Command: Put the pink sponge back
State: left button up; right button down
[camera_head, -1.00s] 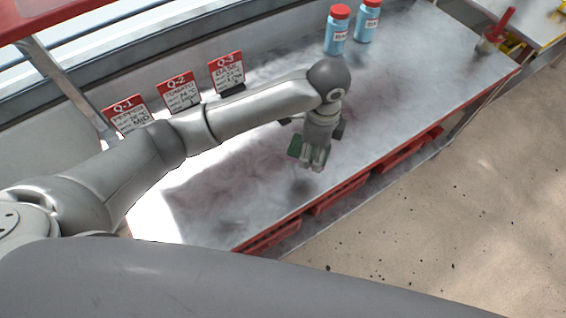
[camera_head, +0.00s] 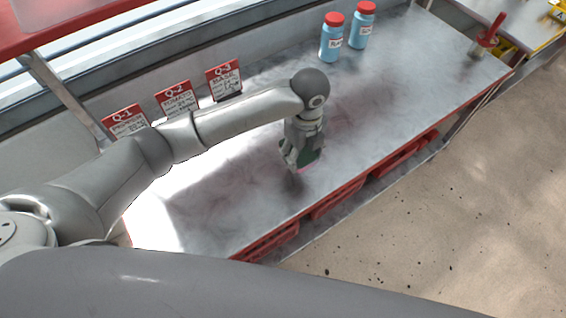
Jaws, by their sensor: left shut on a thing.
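My left gripper (camera_head: 295,163) points down over the middle of the grey metal bench (camera_head: 235,195), close to its front edge. It is shut on the pink sponge (camera_head: 312,158), of which mostly a dark green face and a thin pink edge show at the right of the fingers. The fingers hide the rest of the sponge. A shadow lies on the bench below, and I cannot tell whether the sponge touches the surface. My right gripper is not in view.
Sign cards Q-1 (camera_head: 126,121), Q-2 (camera_head: 177,98) and Q-3 (camera_head: 224,79) stand along the back. Two blue bottles (camera_head: 331,45) (camera_head: 361,32) with red caps stand at the back right. A red-handled tool (camera_head: 491,34) is at the far right. The bench right of my gripper is clear.

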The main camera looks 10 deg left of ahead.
aim_at(284, 174)
pick_arm(q)
jog(key=a+f, duration=0.1)
jog(key=f, duration=0.1)
jog(key=a+f, duration=0.2)
jog(key=f, duration=0.1)
jog(key=a+f, duration=0.1)
jog(key=f, duration=0.1)
jog(key=f+p, duration=0.1)
jog(key=shift+s+a+f, duration=0.1)
jog(key=shift+a+f, duration=0.05)
jog(key=shift+a, duration=0.2)
jog(key=shift+f, duration=0.35)
jog(key=shift+f, duration=0.1)
jog(key=o, duration=0.9)
notch_tip(284, 174, up, 12)
jog(key=shift+r+b, duration=0.15)
jog(key=shift+b, duration=0.25)
